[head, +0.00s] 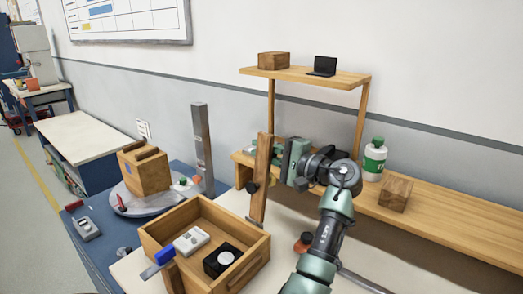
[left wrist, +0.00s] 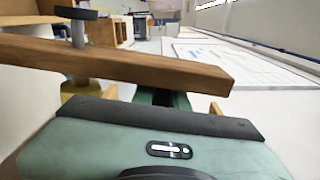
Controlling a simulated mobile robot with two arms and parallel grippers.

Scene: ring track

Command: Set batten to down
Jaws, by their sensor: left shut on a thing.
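The batten (head: 262,178) is a long brown wooden bar. In the head view it stands nearly upright, leaning slightly, behind the right end of the open wooden box. A dark round knob (head: 252,187) sits at its left side. My left gripper (head: 277,164) is at the batten from the right and is shut on it; the fingertips are mostly hidden. In the left wrist view the batten (left wrist: 130,65) crosses the picture just in front of my gripper body, and the knob on a grey post (left wrist: 78,28) shows beyond it. My right gripper is not in view.
The wooden box (head: 235,278) holds a white device (head: 191,241) and a black block with a white disc (head: 222,259). A grey post (head: 203,150) and a round turntable with a wooden block (head: 146,172) stand left. A wooden bench (head: 455,222) with bottle (head: 374,160) lies right.

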